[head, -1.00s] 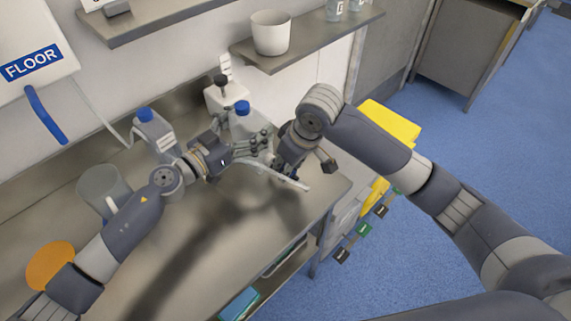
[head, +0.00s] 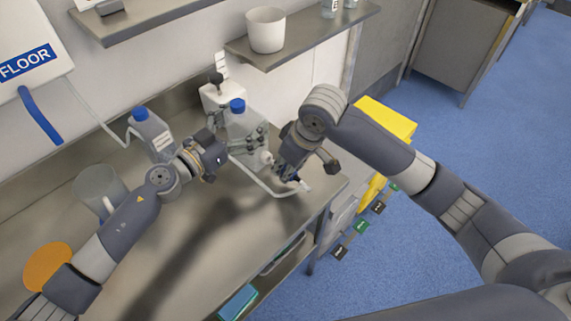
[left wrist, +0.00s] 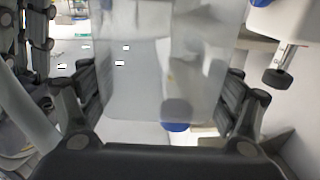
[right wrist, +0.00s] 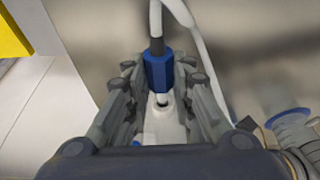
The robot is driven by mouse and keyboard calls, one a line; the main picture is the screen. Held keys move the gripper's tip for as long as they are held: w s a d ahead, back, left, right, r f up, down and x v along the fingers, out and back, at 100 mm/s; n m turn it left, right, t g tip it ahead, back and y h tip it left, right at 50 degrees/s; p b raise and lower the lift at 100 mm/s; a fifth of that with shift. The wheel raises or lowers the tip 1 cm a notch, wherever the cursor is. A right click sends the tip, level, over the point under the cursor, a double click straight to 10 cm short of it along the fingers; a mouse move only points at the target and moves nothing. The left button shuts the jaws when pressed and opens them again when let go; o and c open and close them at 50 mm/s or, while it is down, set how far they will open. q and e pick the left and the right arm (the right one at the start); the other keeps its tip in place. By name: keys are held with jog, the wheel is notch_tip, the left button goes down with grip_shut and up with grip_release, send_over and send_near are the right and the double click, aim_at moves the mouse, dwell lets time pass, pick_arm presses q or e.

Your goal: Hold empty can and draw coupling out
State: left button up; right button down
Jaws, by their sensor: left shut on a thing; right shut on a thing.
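The can (head: 241,127) is translucent with a blue cap and stands on the steel bench near its right end. My left gripper (head: 222,146) is shut on it from the left; the can also fills the middle of the left wrist view (left wrist: 165,65). A white port (head: 265,157) shows low on the can's right side. My right gripper (head: 287,172) is shut on the blue coupling (right wrist: 158,72), right of that port. A pale hose (head: 262,189) runs to the coupling. A pale tip shows below the coupling; I cannot tell whether it touches the white part beneath.
A second blue-capped can (head: 152,134) stands left of my left gripper. A shelf (head: 305,45) with a white pot (head: 266,30) hangs above. The front bench is clear.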

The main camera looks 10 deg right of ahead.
aim_at(296, 177)
jog(key=shift+s, duration=0.1)
dwell(0.3)
jog(key=shift+s+d, duration=0.3)
jog(key=shift+s+d, duration=0.3)
jog(key=shift+s, duration=0.1)
dwell(0.3)
jog(key=shift+s+d, duration=0.4)
jog(key=shift+s, duration=0.05)
jog(key=shift+r, duration=0.1)
jog(key=v, duration=0.7)
jog(key=shift+r, duration=0.4)
jog(key=shift+w, duration=0.15)
pick_arm(q)
jog(key=o, duration=1.2)
